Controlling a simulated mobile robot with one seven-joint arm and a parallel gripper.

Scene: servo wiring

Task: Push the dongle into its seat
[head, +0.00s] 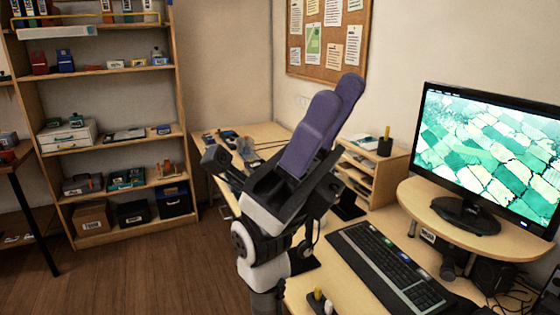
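My gripper (338,90), with two broad purple fingers, rises in the middle of the head view and points up and to the right. One finger overlaps the other, so I cannot tell whether there is a gap between them. I see nothing held at the fingertips. I cannot make out the dongle or its seat; either may be too small to see or hidden behind my arm.
A keyboard (388,268) and a monitor (490,155) on a raised stand occupy the desk at right. A wooden organizer (368,172) and a cluttered side table (268,133) stand behind my gripper. Shelving (112,85) is at left. The floor (160,270) at lower left is clear.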

